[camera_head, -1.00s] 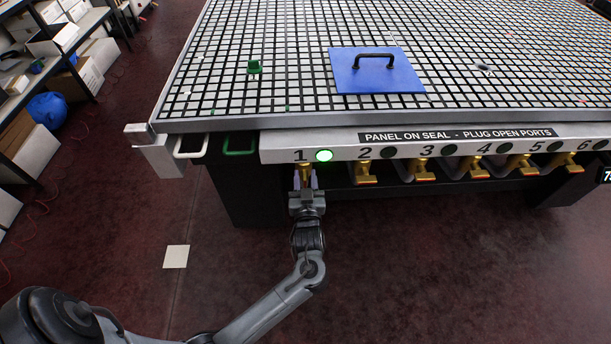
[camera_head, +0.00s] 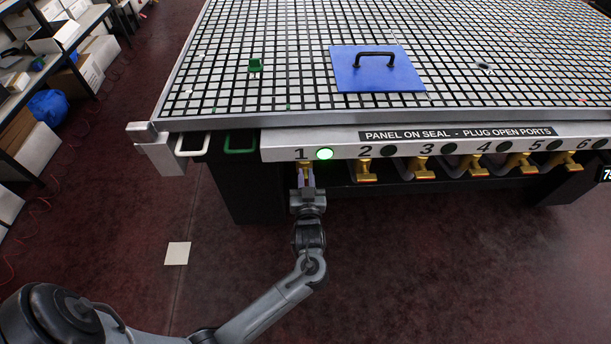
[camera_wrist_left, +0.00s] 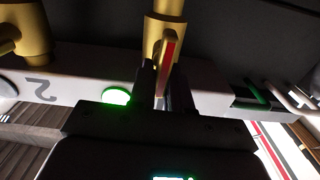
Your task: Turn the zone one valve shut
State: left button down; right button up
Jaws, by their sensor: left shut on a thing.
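The zone one valve (camera_head: 304,166) is a brass fitting below the number 1 on the table's front rail. In the left wrist view its brass body (camera_wrist_left: 165,28) and its handle with a red stripe (camera_wrist_left: 168,55) show. My left gripper (camera_head: 306,180) is below the rail, with its fingers shut on the valve handle. In the left wrist view the fingers (camera_wrist_left: 170,95) are around the handle's lower part. The green lamp (camera_head: 324,154) beside the 1 is lit. My right gripper is not in view.
The other zones' brass valves, such as zone two's (camera_head: 366,172), line the rail to the right, beside dark lamps. A blue panel (camera_head: 400,80) with a black handle and a green plug (camera_head: 254,65) lie on the grid table (camera_head: 225,90). Open floor lies in front.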

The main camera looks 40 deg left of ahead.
pick_arm(q)
jog(key=m+p, duration=0.2)
jog(key=p, duration=0.1)
jog(key=m+p, duration=0.2)
jog(key=p, duration=0.1)
jog(key=m+p, duration=0.3)
jog(key=shift+w+d, duration=0.35)
jog(key=shift+d, duration=0.05)
jog(key=shift+m+p, duration=0.5)
jog(key=shift+w+d+f+m+p, duration=0.1)
jog(key=shift+f+m+p, duration=0.35)
jog(key=shift+m, duration=1.1)
jog(key=shift+w+d+f+m+p, duration=0.15)
jog(key=shift+m+p, duration=0.55)
jog(key=shift+m, duration=0.8)
jog(key=shift+a+f+m+p, duration=0.1)
jog(key=shift+f+m+p, duration=0.4)
jog(key=shift+m, duration=1.05)
jog(key=shift+r, duration=0.1)
jog(key=c, duration=1.2)
grip_release()
jog(key=shift+o, duration=0.2)
jog(key=shift+s+d+r, duration=0.1)
jog(key=shift+d, duration=0.1)
